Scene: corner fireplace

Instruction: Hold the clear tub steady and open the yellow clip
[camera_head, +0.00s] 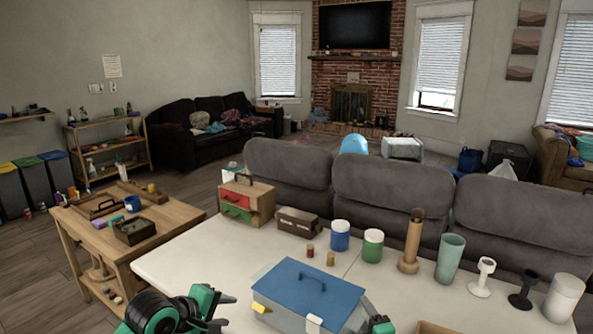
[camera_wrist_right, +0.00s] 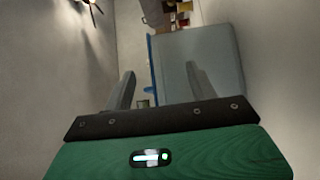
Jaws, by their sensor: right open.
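The clear tub (camera_head: 275,315) stands on the white table with its blue lid (camera_head: 310,287) on, a handle on top. A small yellow clip (camera_head: 260,308) shows on its left side, and a pale clip (camera_head: 314,322) at the near edge. My left gripper (camera_head: 228,311) is open and empty, left of the tub and apart from it. My right gripper (camera_head: 378,325) shows only partly at the tub's right, at the bottom edge. In the right wrist view its fingers (camera_wrist_right: 162,84) are apart, with the tub's greyish wall (camera_wrist_right: 208,62) just beyond them.
A drawer box (camera_head: 247,201) and a brown box (camera_head: 298,222) stand behind the tub. Blue (camera_head: 340,236) and green (camera_head: 373,246) jars, a wooden cylinder (camera_head: 411,240) and cups line the back right. A wooden workbench (camera_head: 165,220) adjoins at left. Table left of the tub is clear.

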